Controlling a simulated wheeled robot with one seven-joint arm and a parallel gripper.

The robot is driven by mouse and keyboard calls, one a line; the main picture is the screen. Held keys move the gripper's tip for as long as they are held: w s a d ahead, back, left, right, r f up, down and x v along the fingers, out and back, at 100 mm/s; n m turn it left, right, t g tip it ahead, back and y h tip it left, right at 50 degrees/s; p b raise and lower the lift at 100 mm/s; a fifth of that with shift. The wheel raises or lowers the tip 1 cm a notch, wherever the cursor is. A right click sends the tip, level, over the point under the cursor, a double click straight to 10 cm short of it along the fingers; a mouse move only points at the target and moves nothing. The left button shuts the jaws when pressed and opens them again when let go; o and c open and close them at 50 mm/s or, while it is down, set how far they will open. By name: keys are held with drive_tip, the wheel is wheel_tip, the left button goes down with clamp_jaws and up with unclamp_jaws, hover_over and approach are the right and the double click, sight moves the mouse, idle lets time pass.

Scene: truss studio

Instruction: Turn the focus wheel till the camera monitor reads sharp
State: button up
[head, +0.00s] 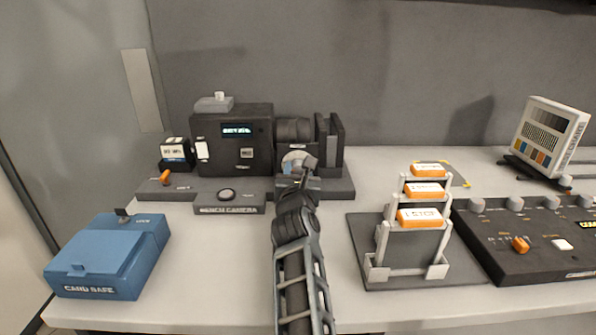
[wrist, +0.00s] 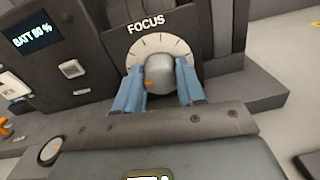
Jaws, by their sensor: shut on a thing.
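The bench camera (head: 205,158) is a dark box on a grey base at the back left of the table. Its focus wheel (wrist: 160,72) is a grey knob with an orange mark in front of a pale tick dial under the word FOCUS. My gripper (wrist: 158,92) is shut on the focus wheel, with a blue finger on each side of it. In the head view my gripper (head: 297,172) partly covers the wheel. The small camera screen (head: 237,130) is lit but too small to read there; in the wrist view the screen (wrist: 32,36) reads BATT 80 %.
A blue card safe (head: 108,255) stands at the front left. A stepped rack (head: 395,272) with orange-edged cards stands right of my arm. A control desk (head: 520,262) and a test chart (head: 550,130) are at the right.

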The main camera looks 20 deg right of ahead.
drive_tip(key=shift+n+p, duration=0.35)
drive_tip(key=shift+n, duration=0.55)
drive_tip(key=o, duration=1.1)
drive_tip(key=shift+c, duration=0.2)
drive_tip(key=shift+v, duration=3.9)
drive_tip(key=shift+a, duration=0.1)
